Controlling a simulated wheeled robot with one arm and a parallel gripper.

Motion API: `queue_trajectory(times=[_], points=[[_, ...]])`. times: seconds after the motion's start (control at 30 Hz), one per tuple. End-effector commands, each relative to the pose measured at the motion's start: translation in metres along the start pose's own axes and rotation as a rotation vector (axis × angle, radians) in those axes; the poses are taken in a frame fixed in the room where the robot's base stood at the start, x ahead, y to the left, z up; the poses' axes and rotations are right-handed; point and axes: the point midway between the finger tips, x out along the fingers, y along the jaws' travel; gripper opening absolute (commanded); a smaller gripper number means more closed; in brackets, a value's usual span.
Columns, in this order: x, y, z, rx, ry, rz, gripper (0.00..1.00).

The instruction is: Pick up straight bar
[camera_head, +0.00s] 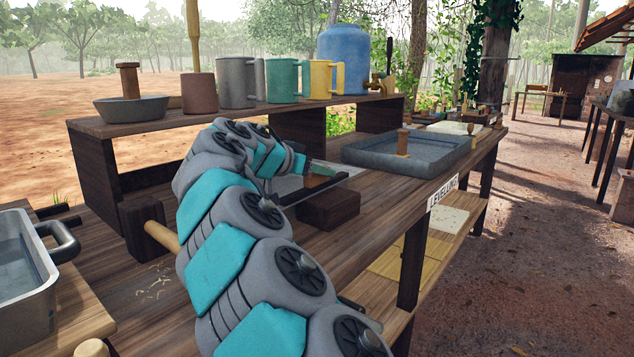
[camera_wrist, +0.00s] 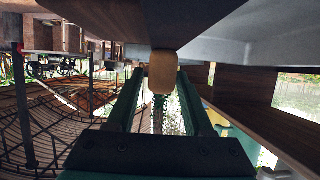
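I cannot tell for certain which object is the straight bar. In the wrist view, a pale wooden piece with a rounded end (camera_wrist: 163,72) shows between the tips of my gripper (camera_wrist: 163,88). The two green fingers are apart, with a gap visible on each side of the wood. Contact is not visible. In the head view, my gripper (camera_head: 318,170) is over the bench, just above a dark wooden block (camera_head: 330,208), and my arm hides part of that area. A short upright wooden handle (camera_head: 403,142) stands in the grey tray to the right.
The grey tray (camera_head: 440,158) sits on the wooden bench (camera_head: 375,205), right of my gripper. A raised shelf behind holds a grey bowl (camera_head: 130,110), several mugs and a blue container (camera_head: 343,58). A metal basin (camera_head: 22,265) is at left. Open ground lies to the right.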

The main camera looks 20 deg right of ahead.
Motion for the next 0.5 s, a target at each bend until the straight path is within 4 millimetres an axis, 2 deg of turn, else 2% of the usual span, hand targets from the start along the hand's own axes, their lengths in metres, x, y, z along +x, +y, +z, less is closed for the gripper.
queue_trajectory(times=[0.07,0.43,0.5], points=[[0.0000,0.0000,0.0000,0.000,0.000,0.000,0.41],[-0.0001,-0.0001,0.0000,0.000,0.000,0.000,0.00],[-0.0001,-0.0001,0.0000,0.000,0.000,0.000,0.00]])
